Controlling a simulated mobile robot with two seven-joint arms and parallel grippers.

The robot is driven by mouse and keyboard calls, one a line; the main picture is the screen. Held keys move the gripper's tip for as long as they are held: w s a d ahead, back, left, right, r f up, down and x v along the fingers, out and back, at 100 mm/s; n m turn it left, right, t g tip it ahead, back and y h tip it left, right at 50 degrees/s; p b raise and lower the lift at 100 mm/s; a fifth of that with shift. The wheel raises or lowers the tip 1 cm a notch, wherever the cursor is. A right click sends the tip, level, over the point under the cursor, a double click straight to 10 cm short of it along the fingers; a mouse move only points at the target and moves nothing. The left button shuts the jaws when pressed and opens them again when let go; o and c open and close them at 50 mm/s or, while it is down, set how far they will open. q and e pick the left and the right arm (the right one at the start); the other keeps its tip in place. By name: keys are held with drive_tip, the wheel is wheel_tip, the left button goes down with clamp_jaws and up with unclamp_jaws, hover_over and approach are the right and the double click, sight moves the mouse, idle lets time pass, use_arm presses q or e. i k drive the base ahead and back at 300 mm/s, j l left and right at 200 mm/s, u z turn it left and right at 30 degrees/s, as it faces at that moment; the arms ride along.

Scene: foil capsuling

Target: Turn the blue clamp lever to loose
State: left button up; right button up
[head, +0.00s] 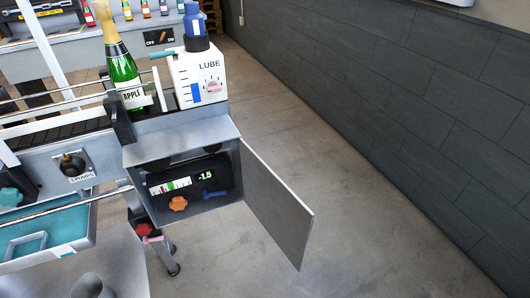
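A small blue clamp lever (214,195) sits low in the open cabinet (239,182) below the machine's conveyor, at the right of the inside. It lies close to horizontal, right of an orange star-shaped knob (178,204). Neither of my grippers is in view.
The cabinet door (279,208) stands open to the right. A green APPLE bottle (123,72) and a white LUBE unit (200,76) stand above. A teal tray (45,240) is at lower left. The floor (370,220) on the right is clear up to the grey wall (430,90).

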sight(205, 194)
drive_tip(key=k, duration=0.5)
drive_tip(key=k+u, duration=0.15)
drive_tip(key=u, duration=0.95)
drive_tip(key=l+u, duration=0.55)
drive_tip(key=k+l, duration=0.1)
drive_tip(key=l, duration=1.35)
drive_tip(key=k+l, duration=0.15)
drive_tip(key=l, duration=0.55)
drive_tip(key=k+l, duration=0.1)
drive_tip(key=l, duration=0.6)
